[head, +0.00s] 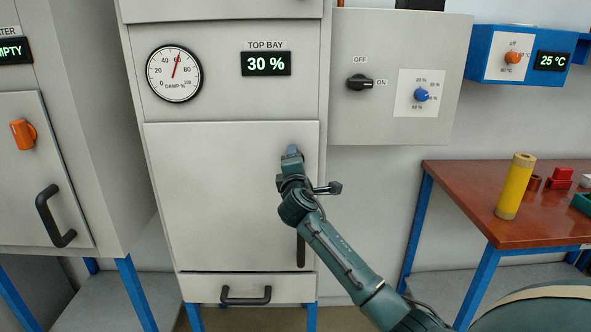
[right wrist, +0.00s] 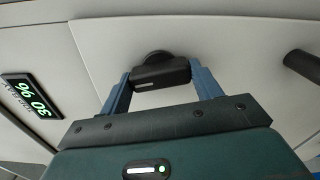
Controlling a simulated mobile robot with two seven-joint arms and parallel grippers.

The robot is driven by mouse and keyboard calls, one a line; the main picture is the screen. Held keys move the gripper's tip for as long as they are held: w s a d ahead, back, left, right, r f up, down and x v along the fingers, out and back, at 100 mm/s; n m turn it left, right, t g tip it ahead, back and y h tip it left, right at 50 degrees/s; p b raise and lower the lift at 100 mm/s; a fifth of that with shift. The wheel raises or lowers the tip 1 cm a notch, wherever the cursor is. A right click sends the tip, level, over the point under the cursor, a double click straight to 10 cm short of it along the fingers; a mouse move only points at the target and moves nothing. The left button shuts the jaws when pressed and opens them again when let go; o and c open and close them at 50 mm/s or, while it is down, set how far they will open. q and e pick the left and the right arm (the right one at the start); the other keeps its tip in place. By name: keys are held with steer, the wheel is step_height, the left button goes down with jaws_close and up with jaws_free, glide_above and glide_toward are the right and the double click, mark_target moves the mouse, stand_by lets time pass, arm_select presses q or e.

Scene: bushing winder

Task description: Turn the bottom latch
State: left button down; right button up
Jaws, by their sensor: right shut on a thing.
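The black latch (right wrist: 160,70) sits on the grey cabinet door (head: 215,200), near its upper right corner. In the right wrist view the latch is a short dark bar on a round base. My right gripper (head: 292,152) reaches up to it from the lower right in the head view, and it also shows in the right wrist view (right wrist: 160,84). Its blue fingers are shut on the latch, one at each end of the bar. In the head view the gripper hides the latch. My left gripper is not in view.
A black vertical door handle (head: 301,250) is below my right gripper, partly behind my arm. Above the door are a dial gauge (head: 174,73) and a display reading 30 % (head: 266,64). A grey switch panel (head: 400,120) and a brown table (head: 470,195) stand to the right.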

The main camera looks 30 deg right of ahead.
steer(key=shift+m+b, duration=0.35)
steer(key=shift+m, duration=0.85)
steer(key=o, duration=1)
steer(key=v, duration=1.3)
steer(key=shift+s+b, duration=0.1)
steer(key=shift+b, duration=0.3)
